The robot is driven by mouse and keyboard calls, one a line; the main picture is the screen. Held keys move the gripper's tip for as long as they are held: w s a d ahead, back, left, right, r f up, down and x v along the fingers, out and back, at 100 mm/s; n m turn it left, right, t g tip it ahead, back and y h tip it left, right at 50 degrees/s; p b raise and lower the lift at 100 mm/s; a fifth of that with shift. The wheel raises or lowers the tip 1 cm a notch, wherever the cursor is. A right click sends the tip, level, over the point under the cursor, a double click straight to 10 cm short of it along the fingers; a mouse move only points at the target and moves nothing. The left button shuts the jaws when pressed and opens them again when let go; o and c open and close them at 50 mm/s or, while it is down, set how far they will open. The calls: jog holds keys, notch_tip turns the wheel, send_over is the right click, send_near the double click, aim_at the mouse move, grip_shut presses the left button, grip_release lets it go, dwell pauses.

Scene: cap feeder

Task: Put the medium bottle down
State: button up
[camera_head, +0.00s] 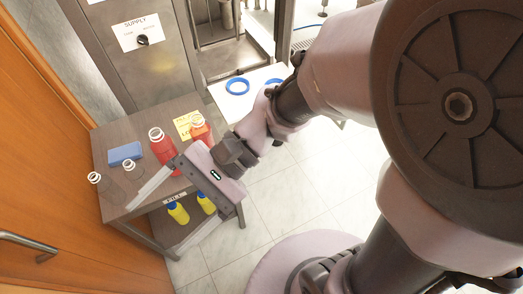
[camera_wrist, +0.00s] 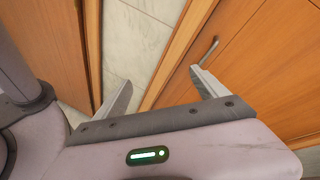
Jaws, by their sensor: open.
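Two red bottles (camera_head: 157,141) (camera_head: 201,132) with white necks stand on the brown table, one behind my gripper's near end. Two greyish bottles with white rings (camera_head: 94,178) (camera_head: 129,165) stand at the table's left; their bodies blend with the tabletop. Which bottle is the medium one I cannot tell. My gripper (camera_head: 155,229) reaches across the table's front right edge. Its two long fingers are wide apart, with no bottle between them. In the wrist view, my gripper (camera_wrist: 160,76) is also open and empty, with only floor and wooden panels beyond.
The table (camera_head: 108,137) also holds a blue box (camera_head: 124,153) and a yellow sign (camera_head: 184,121). Two yellow bottles (camera_head: 178,212) (camera_head: 206,203) are on its lower shelf. A wooden door (camera_head: 40,150) is at left, a steel supply cabinet (camera_head: 150,70) behind.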

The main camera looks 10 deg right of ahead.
jog(key=w+d+t+h, duration=0.2)
jog(key=d+t+h, duration=0.1)
jog(key=d, duration=0.3)
jog(key=w+d+r+n+t+h, duration=0.1)
jog(key=d+t+h, duration=0.3)
jog(key=d, duration=0.3)
jog(key=w+d+r+t+h, duration=0.1)
jog(key=w+d+t+h, duration=0.1)
jog(key=d, duration=0.5)
jog(key=shift+w+n+t+h, duration=0.35)
jog(key=shift+t+h, duration=0.35)
jog(key=shift+t, duration=0.5)
